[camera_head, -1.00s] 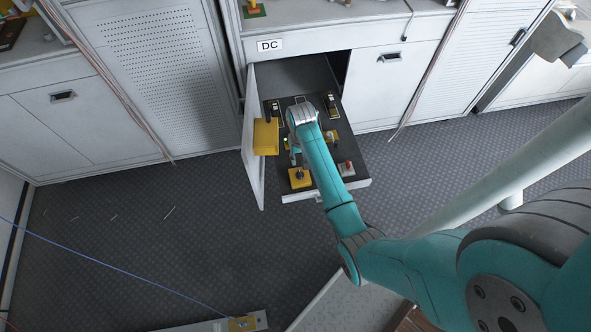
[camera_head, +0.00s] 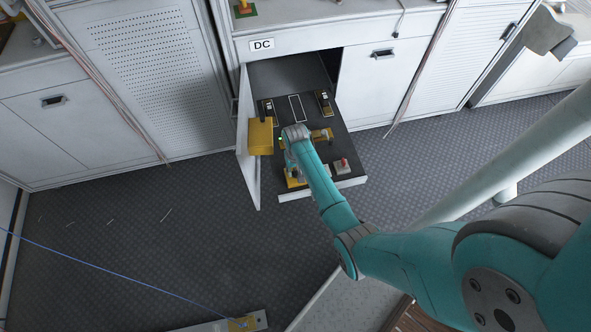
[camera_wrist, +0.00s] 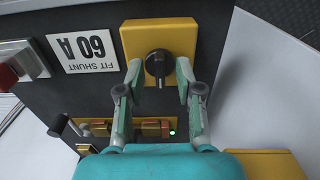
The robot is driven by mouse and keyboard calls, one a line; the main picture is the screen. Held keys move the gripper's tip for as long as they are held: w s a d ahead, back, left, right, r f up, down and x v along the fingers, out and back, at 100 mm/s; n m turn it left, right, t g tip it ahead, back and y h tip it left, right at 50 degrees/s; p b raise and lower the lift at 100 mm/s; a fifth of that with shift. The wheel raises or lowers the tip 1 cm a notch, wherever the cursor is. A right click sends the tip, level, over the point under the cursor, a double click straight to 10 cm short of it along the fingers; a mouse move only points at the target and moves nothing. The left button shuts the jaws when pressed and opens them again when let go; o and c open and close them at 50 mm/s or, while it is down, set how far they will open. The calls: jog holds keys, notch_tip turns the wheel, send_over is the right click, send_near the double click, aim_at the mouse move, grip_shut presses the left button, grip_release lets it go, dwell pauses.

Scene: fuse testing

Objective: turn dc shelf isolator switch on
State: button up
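The DC shelf (camera_head: 345,165) is pulled out of the white cabinet under the "DC" label. The isolator switch is a yellow plate (camera_wrist: 185,35) with a black rotary knob (camera_wrist: 157,66), at the shelf's front left. In the head view its yellow plate (camera_head: 291,182) is partly hidden by my arm. My gripper (camera_wrist: 158,72) is open, with one fingertip on each side of the knob. Small gaps seem to show between the fingertips and the knob. The knob's grip bar lies roughly upright in the wrist view.
A red button on a grey box (camera_head: 342,166) stands at the shelf's front right. A "60 A FIT SHUNT" label (camera_wrist: 83,50) lies beside the switch. A green light (camera_wrist: 172,132) is lit. A yellow box (camera_head: 260,137) is on the open white door, close left of my arm.

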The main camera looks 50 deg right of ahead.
grip_shut()
jog(key=shift+m, duration=0.3)
jog(key=m, duration=0.5)
jog(key=shift+m, duration=0.3)
jog(key=m, duration=0.5)
jog(key=shift+m, duration=0.3)
grip_release()
